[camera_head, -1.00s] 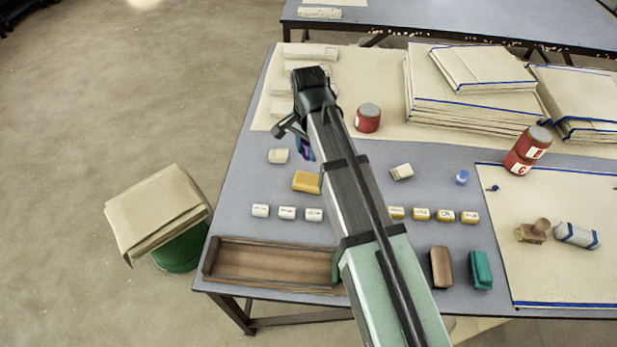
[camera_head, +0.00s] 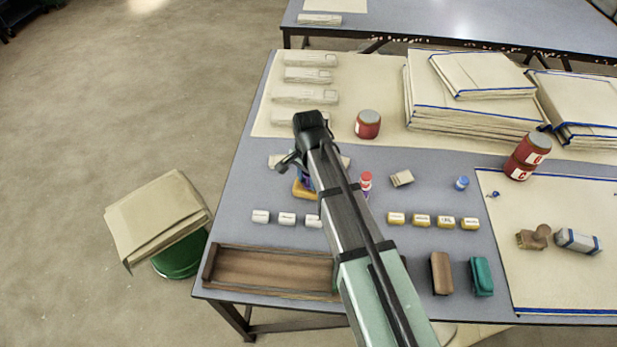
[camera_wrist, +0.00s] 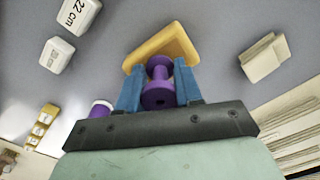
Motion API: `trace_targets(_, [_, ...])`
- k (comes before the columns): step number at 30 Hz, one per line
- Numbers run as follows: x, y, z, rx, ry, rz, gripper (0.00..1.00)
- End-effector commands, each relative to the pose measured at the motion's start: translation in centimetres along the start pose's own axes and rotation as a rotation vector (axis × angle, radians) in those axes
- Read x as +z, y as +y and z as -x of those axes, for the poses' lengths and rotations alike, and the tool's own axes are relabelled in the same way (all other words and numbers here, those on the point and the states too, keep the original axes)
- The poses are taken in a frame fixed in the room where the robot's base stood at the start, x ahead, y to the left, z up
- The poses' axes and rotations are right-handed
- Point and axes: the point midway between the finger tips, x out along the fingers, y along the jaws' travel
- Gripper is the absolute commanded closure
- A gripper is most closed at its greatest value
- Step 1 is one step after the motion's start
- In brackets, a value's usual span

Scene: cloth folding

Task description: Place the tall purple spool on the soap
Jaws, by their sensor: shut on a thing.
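The purple spool (camera_wrist: 159,82) is between the two blue fingers of my gripper (camera_wrist: 158,88) in the wrist view, and the jaws are shut on it. The soap, a yellow block (camera_wrist: 180,42), lies just beyond the fingertips, and the spool overlaps its near edge in that view. In the head view my gripper (camera_head: 305,180) is over the soap (camera_head: 303,193), which my arm partly hides. I cannot tell whether the spool touches the soap.
A small red and blue upright item (camera_head: 366,184) stands right of my arm. White labelled blocks (camera_head: 287,219) and yellow labelled blocks (camera_head: 421,221) line the front. A cream block (camera_head: 401,178) and a red jar (camera_head: 368,125) stand to the right. A wooden tray (camera_head: 212,262) lies in front.

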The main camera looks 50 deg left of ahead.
Motion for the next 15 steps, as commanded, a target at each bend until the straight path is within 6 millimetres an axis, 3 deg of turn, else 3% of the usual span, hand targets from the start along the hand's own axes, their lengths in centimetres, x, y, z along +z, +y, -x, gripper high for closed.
trace_targets(11, [0.0, 0.01, -0.34, 0.0, 0.0, 0.0, 0.94])
trace_targets(12, [0.0, 0.0, -0.32, 0.0, 0.0, 0.0, 0.62])
trace_targets(15, [0.0, 0.0, -0.31, 0.0, 0.0, 0.0, 0.53])
